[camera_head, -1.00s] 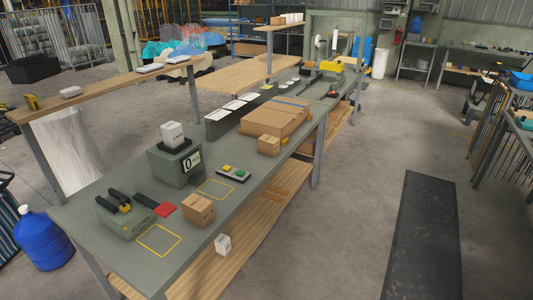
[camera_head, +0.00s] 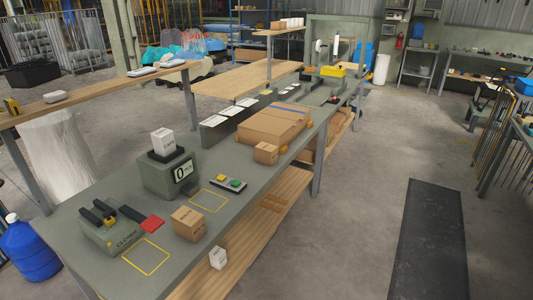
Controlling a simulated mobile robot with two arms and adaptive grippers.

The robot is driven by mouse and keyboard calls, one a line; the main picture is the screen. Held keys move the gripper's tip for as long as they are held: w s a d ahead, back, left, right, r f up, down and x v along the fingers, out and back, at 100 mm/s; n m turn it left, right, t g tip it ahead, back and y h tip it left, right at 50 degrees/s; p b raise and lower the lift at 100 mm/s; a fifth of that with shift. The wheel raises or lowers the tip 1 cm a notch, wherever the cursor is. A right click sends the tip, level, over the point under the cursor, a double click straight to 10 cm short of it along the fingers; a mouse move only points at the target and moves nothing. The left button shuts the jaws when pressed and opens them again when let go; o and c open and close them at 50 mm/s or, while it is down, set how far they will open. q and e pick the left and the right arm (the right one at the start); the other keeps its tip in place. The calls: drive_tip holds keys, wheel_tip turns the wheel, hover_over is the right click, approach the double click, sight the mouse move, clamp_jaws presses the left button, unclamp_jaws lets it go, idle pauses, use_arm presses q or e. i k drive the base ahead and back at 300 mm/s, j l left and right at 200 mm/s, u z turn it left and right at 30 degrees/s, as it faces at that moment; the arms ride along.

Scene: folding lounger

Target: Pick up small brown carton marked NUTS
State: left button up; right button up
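A small brown carton (camera_head: 188,223) with dark print stands upright on the grey workbench (camera_head: 217,229), near its front edge. The print is too small to read for sure. It sits right of a yellow-outlined square (camera_head: 146,257). A second small brown carton (camera_head: 266,153) stands farther back, beside a large flat brown box (camera_head: 273,124); no clear lettering shows on it. Neither of my grippers is in view.
A grey device with a red pad (camera_head: 152,224) stands left of the near carton. Floor right of the bench is clear up to a dark mat (camera_head: 431,245).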

sight(265, 153)
drive_tip(key=i+u, duration=0.15)
drive_tip(key=i, duration=0.3)
drive_tip(key=i+l+u, duration=0.2)
drive_tip(key=i, duration=0.2)
drive_tip(key=i+l+u, duration=0.15)
drive_tip(key=i, duration=0.25)
